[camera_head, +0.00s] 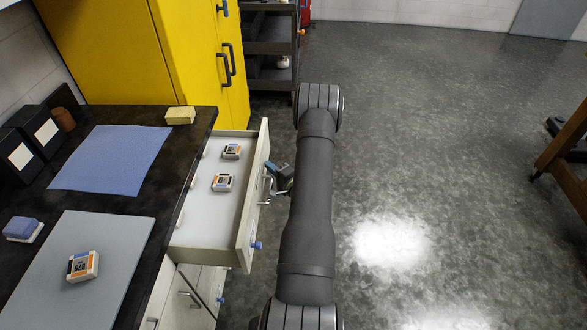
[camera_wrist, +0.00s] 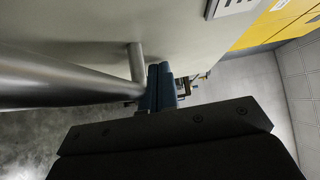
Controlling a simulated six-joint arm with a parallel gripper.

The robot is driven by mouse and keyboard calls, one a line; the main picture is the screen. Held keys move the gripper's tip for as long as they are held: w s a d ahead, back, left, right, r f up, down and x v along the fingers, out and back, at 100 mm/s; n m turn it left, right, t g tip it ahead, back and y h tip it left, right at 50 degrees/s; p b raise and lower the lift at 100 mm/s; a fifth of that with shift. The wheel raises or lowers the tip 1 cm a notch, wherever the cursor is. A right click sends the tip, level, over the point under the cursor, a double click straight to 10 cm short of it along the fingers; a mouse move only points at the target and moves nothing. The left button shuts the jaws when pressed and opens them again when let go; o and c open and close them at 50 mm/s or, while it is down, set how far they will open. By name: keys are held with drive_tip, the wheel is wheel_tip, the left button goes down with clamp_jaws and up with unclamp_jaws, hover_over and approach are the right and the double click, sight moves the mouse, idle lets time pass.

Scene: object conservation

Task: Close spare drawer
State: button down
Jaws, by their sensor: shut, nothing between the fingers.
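My gripper (camera_head: 284,177) is at the handle, on the outer side of the drawer front, partly hidden by my arm. In the wrist view the blue fingers (camera_wrist: 160,88) are together beside the handle bar (camera_wrist: 70,82), close to the pale drawer front (camera_wrist: 120,28). I cannot tell whether they touch it.
The counter holds a grey mat (camera_head: 95,265) with a similar boxed item (camera_head: 83,266), a blue cloth (camera_head: 112,158), a blue sponge (camera_head: 22,228), a yellow sponge (camera_head: 180,116) and black boxes (camera_head: 38,130). A yellow cabinet (camera_head: 150,50) stands behind.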

sight(238, 180)
drive_tip(key=a, duration=2.1)
drive_tip(key=shift+a, duration=0.4)
drive_tip(key=shift+a+r, duration=0.1)
drive_tip(key=shift+a, duration=0.2)
drive_tip(key=shift+a, duration=0.1)
drive_tip(key=d, duration=0.5)
drive_tip(key=shift+w+d, duration=0.1)
drive_tip(key=v, duration=1)
